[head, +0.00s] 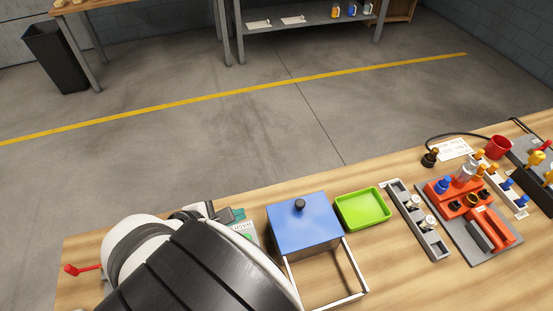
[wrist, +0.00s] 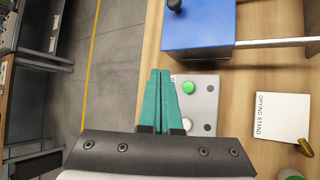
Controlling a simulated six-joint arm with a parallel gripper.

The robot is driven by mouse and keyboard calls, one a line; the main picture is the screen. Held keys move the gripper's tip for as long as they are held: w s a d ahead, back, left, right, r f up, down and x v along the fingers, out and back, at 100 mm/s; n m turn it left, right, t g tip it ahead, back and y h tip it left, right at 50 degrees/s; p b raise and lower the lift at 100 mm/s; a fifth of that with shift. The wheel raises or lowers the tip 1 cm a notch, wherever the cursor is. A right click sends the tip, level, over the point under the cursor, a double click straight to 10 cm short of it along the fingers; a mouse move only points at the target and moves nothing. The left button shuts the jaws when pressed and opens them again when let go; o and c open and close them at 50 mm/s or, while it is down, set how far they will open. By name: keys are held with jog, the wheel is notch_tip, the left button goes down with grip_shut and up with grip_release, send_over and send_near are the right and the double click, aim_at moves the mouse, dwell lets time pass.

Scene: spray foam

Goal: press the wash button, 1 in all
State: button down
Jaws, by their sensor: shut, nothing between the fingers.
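A light grey button panel (wrist: 205,103) lies on the table in the wrist view, with a green button (wrist: 188,88) and a white button (wrist: 185,123). In the head view, the panel's label (head: 243,227) shows beside my arm, and most of the panel is hidden. My gripper (wrist: 159,73) is shut and empty, its teal fingers together. The fingers lie along the panel's left side in the wrist view and cover part of its label. The green button shows just right of the fingers; I cannot tell their height above the panel. The gripper also shows in the head view (head: 238,214).
A blue box (head: 304,222) with a black knob and white frame stands right of my gripper. A green tray (head: 362,208), a grey rack (head: 417,220) and a red tool block (head: 470,205) lie farther right. A drying stand card (wrist: 282,117) lies near the panel.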

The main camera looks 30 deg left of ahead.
jog(key=shift+f, duration=4.4)
jog(key=shift+f, duration=0.4)
jog(key=shift+f, duration=0.5)
jog(key=shift+r, duration=0.95)
jog(key=shift+r, duration=2.5)
